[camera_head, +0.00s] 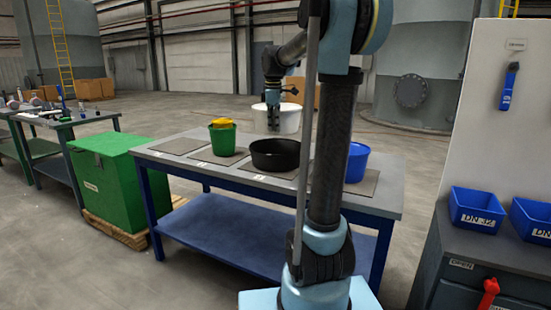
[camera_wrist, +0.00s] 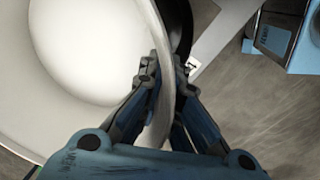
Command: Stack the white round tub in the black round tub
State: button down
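The white round tub (camera_head: 289,120) is up in the air above the back of the table, upright or nearly so. My gripper (camera_head: 273,118) is shut on its near rim; in the wrist view the fingers (camera_wrist: 166,80) sit on both sides of the rim of the white tub (camera_wrist: 85,50). The black round tub (camera_head: 262,156) stands upright on the table, in front of and below the white tub, and looks empty. In the wrist view only a dark strip of the black tub (camera_wrist: 178,22) shows past the white rim.
On the table (camera_head: 230,177), a green tub (camera_head: 222,140) with a yellow thing (camera_head: 221,123) in it stands left of the black tub. A blue tub (camera_head: 356,163) stands at right, partly behind my arm. A green chest (camera_head: 110,173) is left of the table.

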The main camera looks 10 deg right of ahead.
notch_tip(320, 180, down, 9)
jog(key=shift+r, duration=0.15)
dwell(0.4)
jog(key=shift+s+f, duration=0.15)
jog(key=shift+f, duration=0.45)
jog(key=c, duration=1.8)
grip_release()
notch_tip(320, 180, up, 13)
jog(key=s, duration=0.1)
jog(key=shift+s+a, duration=0.2)
jog(key=shift+s, duration=0.2)
jog(key=s+d+f+m, duration=0.1)
jog(key=s+f+m, duration=0.6)
jog(key=s+f, duration=0.7)
jog(key=s+d+f+m, duration=0.2)
jog(key=s+f+m, duration=0.5)
jog(key=s+f, duration=0.6)
jog(key=s, duration=0.6)
jog(key=shift+s+f+t, duration=0.15)
jog(key=shift+f+t, duration=0.15)
jog(key=shift+f, duration=0.1)
jog(key=shift+d, duration=0.1)
